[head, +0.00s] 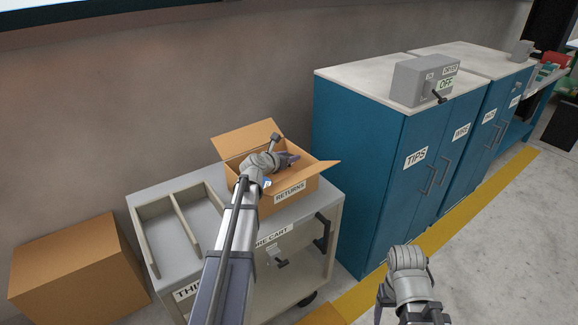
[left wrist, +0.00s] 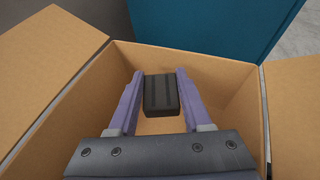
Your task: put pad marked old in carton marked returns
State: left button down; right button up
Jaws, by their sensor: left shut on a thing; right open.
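The open carton marked RETURNS (head: 290,191) stands on the grey cart with its flaps spread. My left gripper (head: 291,158) reaches over the carton's opening. In the left wrist view, my left gripper (left wrist: 161,97) is shut on a dark grey block-like pad (left wrist: 161,95), with one purple finger on each side of it. The pad is over or inside the carton (left wrist: 225,80), whose bare bottom shows below; its exact height cannot be told. No OLD marking is readable on the pad. My right gripper (head: 378,312) is open at the lower right, apart from the carton, partly cut off by the frame edge.
The grey cart (head: 205,262) has an empty divided tray (head: 180,222) left of the carton. A closed brown box (head: 75,270) stands on the floor at left. Blue cabinets (head: 345,165) stand close at right, with a grey switch box (head: 420,82) on top.

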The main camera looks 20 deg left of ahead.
pick_arm(q)
jog(key=shift+f+b, duration=0.45)
jog(key=shift+f, duration=0.55)
pick_arm(e)
jog(key=shift+f, duration=0.95)
pick_arm(q)
jog(key=shift+f+b, duration=0.65)
jog(key=shift+c, duration=1.7)
grip_release()
pick_arm(e)
jog(key=shift+f, duration=0.6)
pick_arm(q)
jog(key=shift+r, duration=0.15)
pick_arm(e)
jog(key=shift+r, duration=0.1)
